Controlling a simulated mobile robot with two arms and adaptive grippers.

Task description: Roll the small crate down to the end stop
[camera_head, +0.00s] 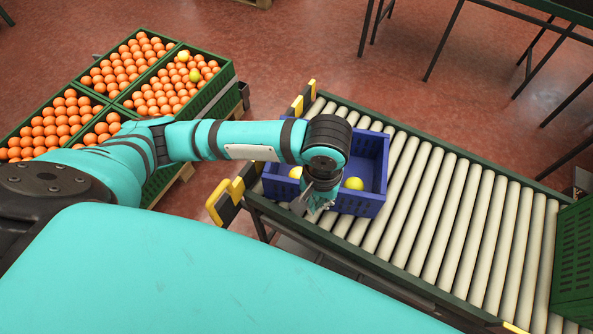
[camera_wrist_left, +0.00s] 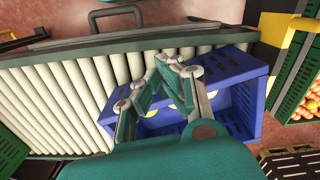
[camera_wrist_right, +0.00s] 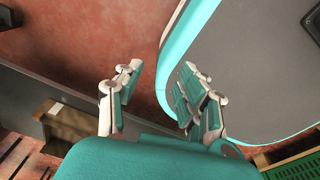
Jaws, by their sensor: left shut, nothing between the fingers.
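The small blue crate (camera_head: 372,158) sits on the left end of the roller conveyor (camera_head: 440,215), with yellow fruit (camera_head: 353,183) inside. My left gripper (camera_head: 318,203) is shut and empty, at the crate's near wall. The arm hides part of the crate. In the left wrist view the crate (camera_wrist_left: 240,80) lies just beyond the fingers (camera_wrist_left: 158,82); whether they touch it I cannot tell. My right gripper (camera_wrist_right: 158,95) is open and empty, away from the conveyor. I cannot clearly make out an end stop.
Yellow-and-black pieces (camera_head: 227,200) flank the conveyor's left end. A green crate (camera_head: 575,255) stands at its right end. The rollers between the crates are clear. Green crates of oranges (camera_head: 165,85) stand at the left. Dark table legs (camera_head: 445,40) stand behind.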

